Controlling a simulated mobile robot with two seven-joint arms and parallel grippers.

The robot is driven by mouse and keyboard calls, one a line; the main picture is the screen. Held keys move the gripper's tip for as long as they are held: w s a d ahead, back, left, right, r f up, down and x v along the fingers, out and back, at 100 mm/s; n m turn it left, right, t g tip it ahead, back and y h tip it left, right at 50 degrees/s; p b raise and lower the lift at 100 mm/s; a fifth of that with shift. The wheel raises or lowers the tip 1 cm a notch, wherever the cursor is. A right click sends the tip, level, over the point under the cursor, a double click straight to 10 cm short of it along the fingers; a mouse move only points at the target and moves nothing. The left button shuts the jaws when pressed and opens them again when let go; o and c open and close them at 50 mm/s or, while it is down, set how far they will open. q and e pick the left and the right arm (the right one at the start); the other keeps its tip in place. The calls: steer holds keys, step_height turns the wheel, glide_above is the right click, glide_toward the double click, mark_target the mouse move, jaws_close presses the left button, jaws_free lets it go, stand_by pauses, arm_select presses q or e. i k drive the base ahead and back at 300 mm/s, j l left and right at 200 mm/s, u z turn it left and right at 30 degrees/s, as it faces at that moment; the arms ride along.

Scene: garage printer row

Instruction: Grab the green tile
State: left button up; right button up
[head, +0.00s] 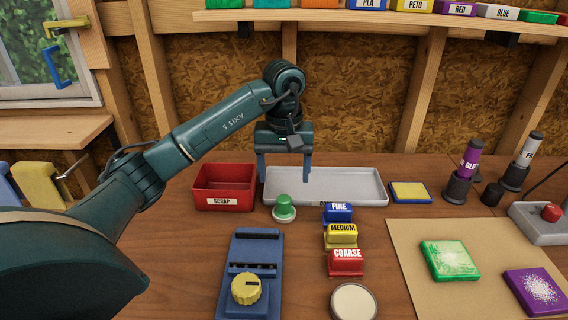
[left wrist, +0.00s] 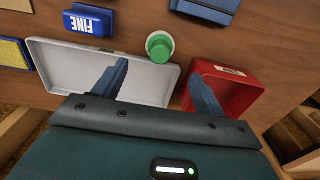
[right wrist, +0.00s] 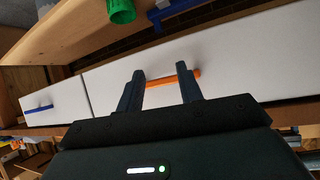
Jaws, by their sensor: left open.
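The green tile (head: 449,260) lies flat on the brown mat (head: 405,252) at the right of the bench, with a pale speckled patch on its top. My left gripper (head: 284,176) is open and empty above the white tray (head: 350,185), well to the left of the tile and farther back. In the left wrist view the spread fingers (left wrist: 158,90) hang over the white tray and the red scrap bin; the tile is not in that view. My right gripper (right wrist: 160,88) is open and empty, facing white drawer fronts with an orange handle (right wrist: 174,78).
A purple tile (head: 540,291) lies right of the green one. Sanding blocks (head: 341,235) and the red scrap bin (head: 224,184) are left.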

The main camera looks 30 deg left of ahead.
mark_target(448, 259)
steer(key=k, duration=1)
